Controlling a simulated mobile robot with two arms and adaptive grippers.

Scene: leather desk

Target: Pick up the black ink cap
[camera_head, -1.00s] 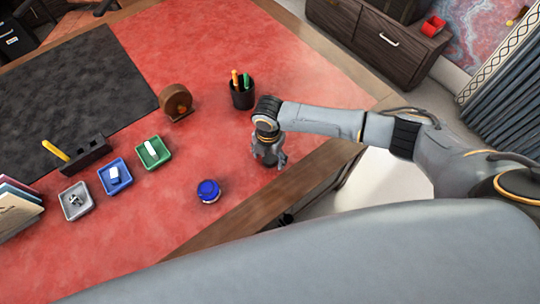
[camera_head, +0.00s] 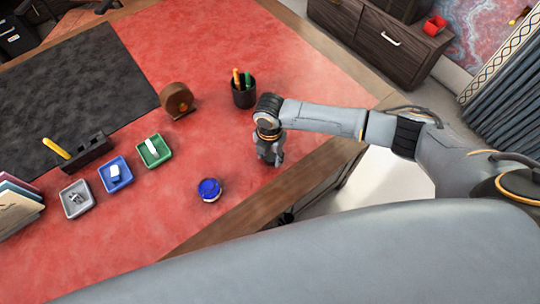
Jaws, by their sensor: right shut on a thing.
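My right gripper (camera_head: 273,161) points down at the red leather desk top, near the front wooden edge. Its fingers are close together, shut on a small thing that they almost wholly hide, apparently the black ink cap. I cannot make out the cap's shape between the fingers. A round blue ink pot (camera_head: 209,190) stands on the leather to the left of the gripper, apart from it. My left gripper is not in view.
A black pen cup (camera_head: 243,97) with pens stands just behind my right gripper. A brown round tape holder (camera_head: 177,101) is farther left. Green (camera_head: 154,151), blue (camera_head: 115,174) and grey (camera_head: 77,199) trays sit at the left. Leather around the ink pot is clear.

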